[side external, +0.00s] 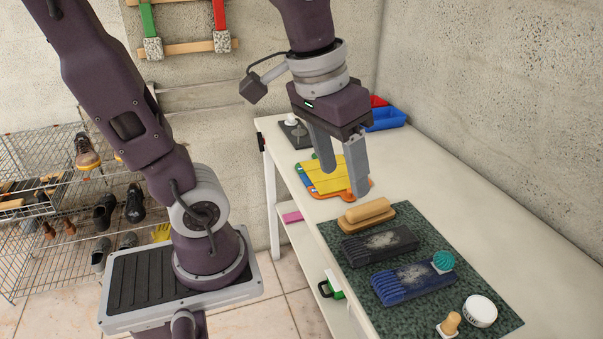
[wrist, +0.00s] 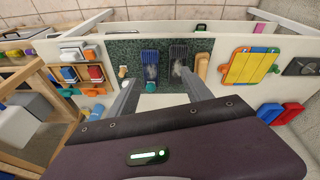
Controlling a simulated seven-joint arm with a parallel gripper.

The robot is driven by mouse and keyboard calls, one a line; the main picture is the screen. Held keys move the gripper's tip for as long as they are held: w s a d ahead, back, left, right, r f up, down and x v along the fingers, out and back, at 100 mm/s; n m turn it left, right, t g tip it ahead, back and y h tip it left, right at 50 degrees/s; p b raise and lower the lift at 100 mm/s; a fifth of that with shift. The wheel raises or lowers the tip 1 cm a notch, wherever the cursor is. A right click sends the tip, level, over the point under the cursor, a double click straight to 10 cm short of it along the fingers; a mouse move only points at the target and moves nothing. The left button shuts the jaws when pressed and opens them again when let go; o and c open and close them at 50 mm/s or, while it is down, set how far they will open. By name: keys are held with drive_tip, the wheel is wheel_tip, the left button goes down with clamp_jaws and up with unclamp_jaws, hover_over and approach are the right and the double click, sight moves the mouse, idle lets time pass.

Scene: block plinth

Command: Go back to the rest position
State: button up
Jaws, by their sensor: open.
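My gripper (side external: 342,180) is open and empty, its fingers pointing down above the white bench. In the side view it hangs over the area between the yellow board and the wooden-backed brush, clear of the bench as far as I can tell. In the wrist view my gripper (wrist: 160,98) shows two spread grey fingers with nothing between them. The yellow board (side external: 336,176) with coloured edge pieces lies partly behind the fingers; it shows fully in the wrist view (wrist: 250,67).
A green mat (side external: 490,287) holds the wooden brush (side external: 367,212), black block (side external: 380,245), blue block (side external: 412,283), teal scrubber (side external: 443,261) and white tin (side external: 480,311). A blue bin (side external: 386,119) stands at the back. Coloured blocks (wrist: 82,73) lie left in the wrist view.

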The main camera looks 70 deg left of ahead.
drive_tip(key=s+t, duration=0.1)
drive_tip(key=s, duration=0.1)
drive_tip(key=s+m, duration=0.1)
drive_tip(key=s, duration=0.1)
drive_tip(key=s+m+t, duration=0.1)
drive_tip(key=s, duration=0.1)
drive_tip(key=shift+a+f+t, duration=0.3)
drive_tip(key=shift+a+f, duration=0.05)
drive_tip(key=shift+a, duration=0.05)
